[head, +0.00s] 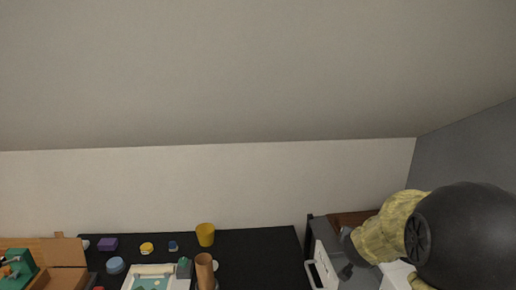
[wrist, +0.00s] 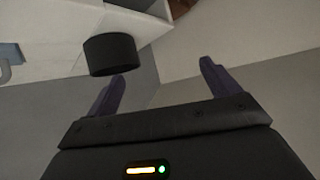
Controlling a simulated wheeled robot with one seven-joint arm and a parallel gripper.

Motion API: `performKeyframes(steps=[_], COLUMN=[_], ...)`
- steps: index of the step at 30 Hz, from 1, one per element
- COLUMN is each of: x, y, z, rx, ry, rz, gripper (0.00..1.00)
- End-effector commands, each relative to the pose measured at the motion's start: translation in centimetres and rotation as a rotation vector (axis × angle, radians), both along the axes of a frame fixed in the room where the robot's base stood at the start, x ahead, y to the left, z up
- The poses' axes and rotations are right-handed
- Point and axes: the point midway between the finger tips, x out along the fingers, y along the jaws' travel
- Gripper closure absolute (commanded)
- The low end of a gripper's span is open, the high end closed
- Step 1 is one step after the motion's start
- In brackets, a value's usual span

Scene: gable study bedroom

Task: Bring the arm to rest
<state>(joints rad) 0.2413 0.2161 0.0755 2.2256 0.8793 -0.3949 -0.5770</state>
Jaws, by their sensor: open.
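My gripper (wrist: 162,69) shows in the wrist view with its two dark purple fingers spread apart. Nothing is between them. A short black cylinder (wrist: 110,55) appears beyond the left fingertip, in front of a pale box-like surface; I cannot tell what it is or whether it is close. In the head view the arm's fingers cannot be made out. A large black rounded form with a mottled yellow part fills the lower right there, and it hides what lies behind it.
A black desktop (head: 262,252) runs along the bottom of the head view. The sloped ceiling (head: 250,70) hangs above. The desktop's right part is bare.

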Motion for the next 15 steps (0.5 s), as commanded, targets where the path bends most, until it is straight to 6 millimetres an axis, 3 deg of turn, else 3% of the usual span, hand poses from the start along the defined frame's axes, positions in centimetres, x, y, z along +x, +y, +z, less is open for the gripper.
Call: performKeyframes(steps=[1,6,10,15], x=[-0.8,-5.5,-11.2,-18.2], y=[2.5,9.5,13.1,14.6], z=[-0.9,-4.6,-7.4,-9.8], rx=[0.030,0.127,0.169,0.166], ry=[0.037,0.227,0.425,0.667], rz=[0.082,0.324,0.458,0.545], gripper=[0.12,0.12,0.12,0.12])
